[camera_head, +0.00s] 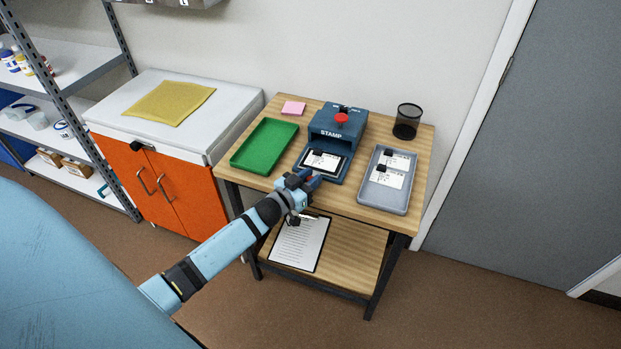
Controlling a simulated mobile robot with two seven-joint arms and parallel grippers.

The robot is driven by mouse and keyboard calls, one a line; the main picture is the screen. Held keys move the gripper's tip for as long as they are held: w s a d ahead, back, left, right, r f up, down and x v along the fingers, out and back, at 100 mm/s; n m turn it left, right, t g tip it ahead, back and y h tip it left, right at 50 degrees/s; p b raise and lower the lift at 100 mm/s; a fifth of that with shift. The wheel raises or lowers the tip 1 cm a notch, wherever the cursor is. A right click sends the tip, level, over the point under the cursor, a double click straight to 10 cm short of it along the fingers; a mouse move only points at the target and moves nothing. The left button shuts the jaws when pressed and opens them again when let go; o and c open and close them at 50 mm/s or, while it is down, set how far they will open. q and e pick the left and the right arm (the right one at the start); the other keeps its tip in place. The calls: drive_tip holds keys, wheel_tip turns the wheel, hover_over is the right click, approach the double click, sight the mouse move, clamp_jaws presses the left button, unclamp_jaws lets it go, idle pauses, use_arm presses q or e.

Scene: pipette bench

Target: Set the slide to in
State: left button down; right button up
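A blue stamp machine (342,120) marked STAMP stands on the wooden table, with a red knob on top. Its slide (334,176) sticks out at the front and bears a white card (321,161) with a small black piece on it. My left gripper (312,181) is at the slide's near left corner, over the table's front edge. I cannot tell whether it touches the slide. Its fingers are small and partly hidden by its own wrist, so their opening does not show clearly. My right gripper is not in view.
A green tray (265,146) lies left of the machine. A grey tray (368,196) with cards lies to the right. A black mesh cup (407,122) and pink notes (293,108) stand behind. A clipboard (300,243) lies on the lower shelf.

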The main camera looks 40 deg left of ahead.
sight(315, 170)
use_arm(q)
drive_tip(key=shift+w+a, duration=0.25)
drive_tip(key=shift+w, duration=0.75)
drive_tip(key=shift+w+a, duration=0.2)
drive_tip(key=shift+w, duration=0.8)
drive_tip(key=shift+s, duration=0.1)
drive_tip(key=c, duration=1)
unclamp_jaws()
drive_tip(key=shift+o, duration=0.2)
drive_tip(key=s+a, duration=0.2)
drive_tip(key=s, duration=1.1)
drive_tip(key=shift+s, duration=0.3)
